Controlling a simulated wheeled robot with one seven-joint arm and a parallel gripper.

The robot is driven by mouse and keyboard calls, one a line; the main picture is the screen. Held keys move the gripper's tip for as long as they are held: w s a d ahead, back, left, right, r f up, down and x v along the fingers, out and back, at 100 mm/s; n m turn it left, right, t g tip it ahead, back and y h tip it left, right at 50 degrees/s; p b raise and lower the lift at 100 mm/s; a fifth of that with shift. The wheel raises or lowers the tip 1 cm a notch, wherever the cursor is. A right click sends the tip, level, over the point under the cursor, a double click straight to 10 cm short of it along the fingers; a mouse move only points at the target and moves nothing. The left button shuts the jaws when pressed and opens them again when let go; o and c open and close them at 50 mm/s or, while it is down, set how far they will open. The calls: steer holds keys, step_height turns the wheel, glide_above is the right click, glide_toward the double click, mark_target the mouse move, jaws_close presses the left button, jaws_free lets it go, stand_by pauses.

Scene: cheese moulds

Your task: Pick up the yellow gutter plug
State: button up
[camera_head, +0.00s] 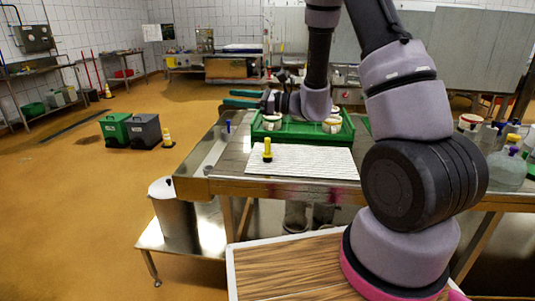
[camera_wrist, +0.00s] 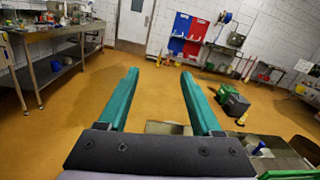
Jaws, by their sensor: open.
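The yellow gutter plug (camera_head: 267,148) stands upright on a white ribbed mat (camera_head: 310,158), near the mat's left end on the metal table. Its lower part looks dark or yellow-edged; it is too small to tell. My gripper (camera_head: 229,97) has teal fingers pointing left, above the far left part of the table, beyond and higher than the plug. In the wrist view my gripper (camera_wrist: 160,73) shows its two fingers spread apart with nothing between them. The plug is not visible in the wrist view.
A green crate (camera_head: 345,133) holding pale round moulds stands behind the mat, below my wrist. A small blue object (camera_head: 228,126) stands at the table's left. Bottles (camera_head: 508,165) stand at the right. The table's front left corner is clear.

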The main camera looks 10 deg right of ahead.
steer(key=w+d+f+m+t+h, duration=0.2)
steer(key=w+d+f+m+t, duration=0.15)
steer(key=f, duration=0.35)
steer(key=w+d+f+m+t+h, duration=0.2)
steer(key=w+f+m+t+h, duration=0.15)
steer(key=f, duration=0.25)
steer(key=m+t+h, duration=0.3)
steer(key=m+h, duration=0.2)
steer(key=h, duration=0.1)
glide_toward(271, 155)
steer(key=w, duration=0.1)
steer(key=w+a+r, duration=0.1)
steer(key=w+r, duration=0.1)
steer(key=w, duration=0.1)
steer(key=shift+a+r, duration=0.25)
steer(key=shift+a, duration=0.15)
steer(key=shift+w+f+t, duration=0.15)
steer(key=shift+w+t, duration=0.05)
steer(key=shift+t, duration=0.1)
steer(key=x, duration=1)
steer(key=shift+a, duration=0.25)
jaws_close()
